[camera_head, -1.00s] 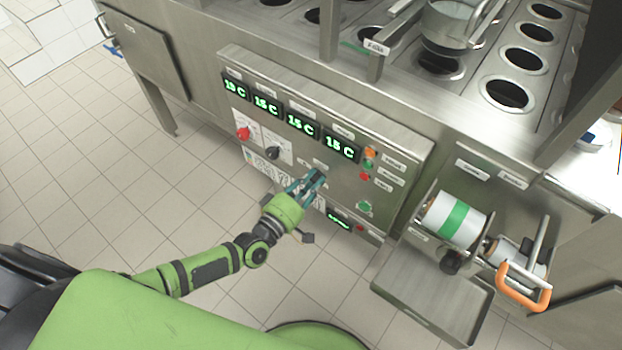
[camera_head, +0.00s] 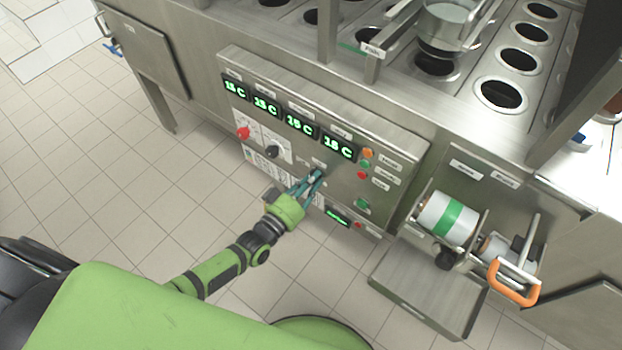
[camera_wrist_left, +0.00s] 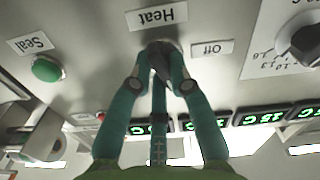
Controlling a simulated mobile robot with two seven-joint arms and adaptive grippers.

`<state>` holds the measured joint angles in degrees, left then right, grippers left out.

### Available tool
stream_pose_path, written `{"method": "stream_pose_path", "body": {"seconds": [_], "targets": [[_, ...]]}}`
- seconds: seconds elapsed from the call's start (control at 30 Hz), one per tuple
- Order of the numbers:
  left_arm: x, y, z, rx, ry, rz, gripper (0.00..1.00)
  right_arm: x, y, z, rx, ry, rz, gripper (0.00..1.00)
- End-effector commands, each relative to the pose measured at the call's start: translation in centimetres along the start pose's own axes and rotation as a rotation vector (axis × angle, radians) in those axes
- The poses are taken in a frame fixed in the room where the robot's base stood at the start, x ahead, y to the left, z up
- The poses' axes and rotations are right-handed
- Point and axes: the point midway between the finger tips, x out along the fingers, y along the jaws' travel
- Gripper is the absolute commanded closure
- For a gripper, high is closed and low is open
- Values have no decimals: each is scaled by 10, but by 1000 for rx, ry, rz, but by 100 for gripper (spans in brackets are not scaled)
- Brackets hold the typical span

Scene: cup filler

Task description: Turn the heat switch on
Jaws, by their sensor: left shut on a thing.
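The heat switch (camera_wrist_left: 160,62) is a dark knob under the "Heat" label in the left wrist view, with an "Off" label (camera_wrist_left: 212,48) beside it. My left gripper (camera_wrist_left: 160,65) has its teal fingers shut on this knob, one on each side. In the head view my left gripper (camera_head: 316,176) reaches the lower middle of the steel control panel (camera_head: 225,62), and its fingers mostly hide the switch. My right gripper does not show.
A green Seal button (camera_wrist_left: 46,69) is next to the switch. A red knob (camera_head: 243,133) and a black knob (camera_head: 272,152) sit left on the panel, below green temperature displays (camera_head: 300,125). A white roller with a green band (camera_head: 447,217) and a steel tray (camera_head: 428,285) stand right.

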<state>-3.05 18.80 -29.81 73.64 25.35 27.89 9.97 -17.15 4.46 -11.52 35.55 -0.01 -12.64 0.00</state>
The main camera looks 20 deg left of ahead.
Motion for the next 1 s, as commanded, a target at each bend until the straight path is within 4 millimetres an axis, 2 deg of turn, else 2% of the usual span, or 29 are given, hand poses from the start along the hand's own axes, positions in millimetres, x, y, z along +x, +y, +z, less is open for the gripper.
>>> {"method": "stream_pose_path", "body": {"seconds": [0.2,0.5,1.0], "targets": [[0,0,0,159,2,-1,100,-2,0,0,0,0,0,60],[0,0,0,291,2,0,100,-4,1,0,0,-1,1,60],[1,0,0,329,3,0,100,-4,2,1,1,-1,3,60]]}}
